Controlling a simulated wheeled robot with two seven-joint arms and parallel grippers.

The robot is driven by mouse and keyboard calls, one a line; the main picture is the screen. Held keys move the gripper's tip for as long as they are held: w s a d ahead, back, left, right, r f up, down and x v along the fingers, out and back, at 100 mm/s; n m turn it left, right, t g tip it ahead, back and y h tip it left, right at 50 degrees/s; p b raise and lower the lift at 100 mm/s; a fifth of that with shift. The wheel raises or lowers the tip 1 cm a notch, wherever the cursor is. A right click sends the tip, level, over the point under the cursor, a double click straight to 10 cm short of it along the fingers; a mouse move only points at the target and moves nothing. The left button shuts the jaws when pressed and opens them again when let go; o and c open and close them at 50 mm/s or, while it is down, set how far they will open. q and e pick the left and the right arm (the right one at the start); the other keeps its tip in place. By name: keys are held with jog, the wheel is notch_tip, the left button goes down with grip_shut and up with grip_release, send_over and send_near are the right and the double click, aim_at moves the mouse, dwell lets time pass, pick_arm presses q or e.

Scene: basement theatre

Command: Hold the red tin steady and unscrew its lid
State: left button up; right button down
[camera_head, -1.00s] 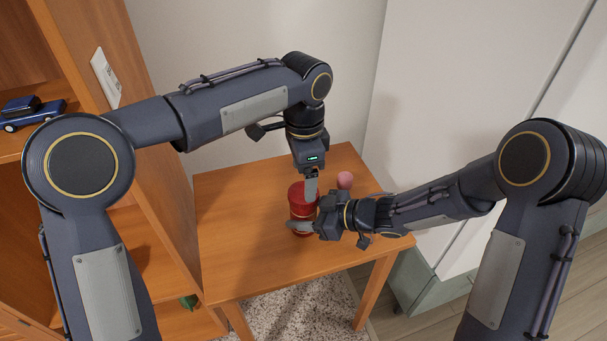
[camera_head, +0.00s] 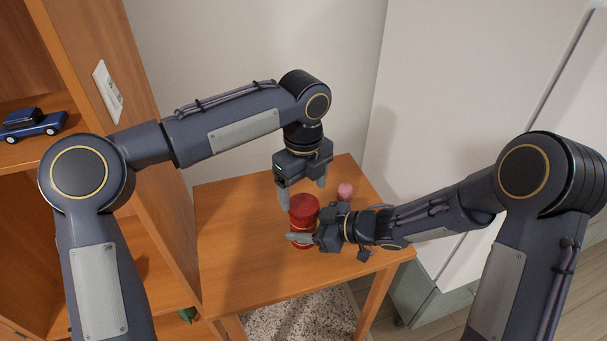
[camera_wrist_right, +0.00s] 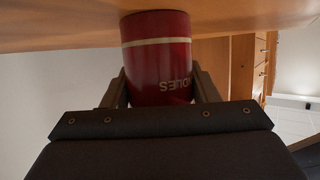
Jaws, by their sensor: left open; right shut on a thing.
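The red tin (camera_head: 302,230) stands upright on the small wooden table, with its red lid (camera_head: 303,204) on top. My right gripper (camera_head: 304,239) comes in from the right, low down, and is shut on the tin's body. In the right wrist view, the tin (camera_wrist_right: 158,62) sits between both fingers of that gripper (camera_wrist_right: 161,86), with a pale band and part of its lettering showing. My left gripper (camera_head: 303,192) is above the lid, pointing down. Its fingers are spread wide, one at the lid's left edge and one beyond its right. I cannot tell whether they touch the lid.
A pink round object (camera_head: 345,191) is on the table (camera_head: 240,268), right of the tin and close to my right gripper. A wooden shelf (camera_head: 150,150) with a blue toy car (camera_head: 32,124) stands at the left. The table's left and front parts are clear.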

aim_at(304, 204)
pick_arm(q)
jog(key=shift+f, duration=1.85)
jog(key=c, duration=1)
jog(key=shift+n, duration=1.5)
jog(key=shift+r, duration=0.25)
jog(key=shift+r, duration=0.9)
jog(key=shift+r, duration=0.1)
